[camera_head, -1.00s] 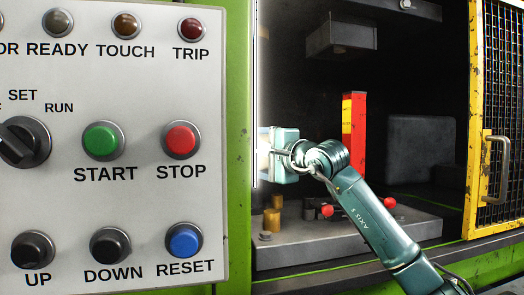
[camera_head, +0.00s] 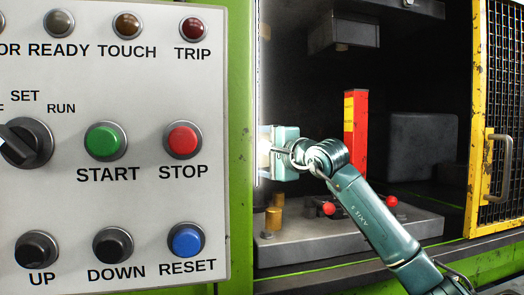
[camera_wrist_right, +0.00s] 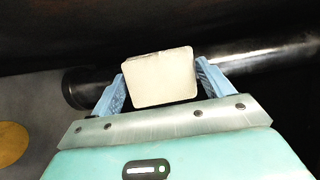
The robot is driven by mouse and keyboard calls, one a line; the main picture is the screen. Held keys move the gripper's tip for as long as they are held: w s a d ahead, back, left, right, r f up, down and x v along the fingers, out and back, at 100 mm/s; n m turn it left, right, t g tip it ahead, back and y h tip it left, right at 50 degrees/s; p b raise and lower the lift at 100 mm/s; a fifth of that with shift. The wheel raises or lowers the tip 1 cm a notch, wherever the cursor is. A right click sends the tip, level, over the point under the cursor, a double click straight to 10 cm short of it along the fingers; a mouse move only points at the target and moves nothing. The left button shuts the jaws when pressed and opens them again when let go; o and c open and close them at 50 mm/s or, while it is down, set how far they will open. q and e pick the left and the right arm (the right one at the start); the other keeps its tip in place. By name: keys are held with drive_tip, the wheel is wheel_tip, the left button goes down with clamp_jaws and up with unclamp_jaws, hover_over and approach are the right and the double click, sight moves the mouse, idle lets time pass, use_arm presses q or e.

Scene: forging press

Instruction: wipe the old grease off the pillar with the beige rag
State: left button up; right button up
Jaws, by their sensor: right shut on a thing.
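The beige rag (camera_wrist_right: 160,80) is a folded pad between the blue fingers of my right gripper (camera_wrist_right: 162,85), which is shut on it. In the head view the rag (camera_head: 263,153) is a small pale patch at the tip of the right gripper (camera_head: 270,153). The pillar (camera_wrist_right: 250,83) is a dark, shiny round bar behind the rag in the wrist view. In the head view the pillar (camera_head: 264,85) is a bright upright strip beside the panel. Contact between rag and pillar cannot be made out, nor can grease be told from dark metal. My left gripper is out of view.
A control panel (camera_head: 120,205) with buttons and a knob fills the left. Inside the press stand a red and yellow block (camera_head: 355,130), brass posts (camera_head: 273,220) and red knobs (camera_head: 329,208) on a grey plate (camera_head: 420,228). A yellow mesh guard (camera_head: 476,120) is at right.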

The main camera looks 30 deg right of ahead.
drive_tip(key=shift+w, duration=0.35)
drive_tip(key=shift+s+r+p, duration=0.1)
drive_tip(key=shift+r+p, duration=0.4)
drive_tip(key=shift+p, duration=0.1)
drive_tip(key=shift+d+f+b, duration=0.1)
drive_tip(key=shift+f+b, duration=0.8)
drive_tip(key=shift+f, duration=0.3)
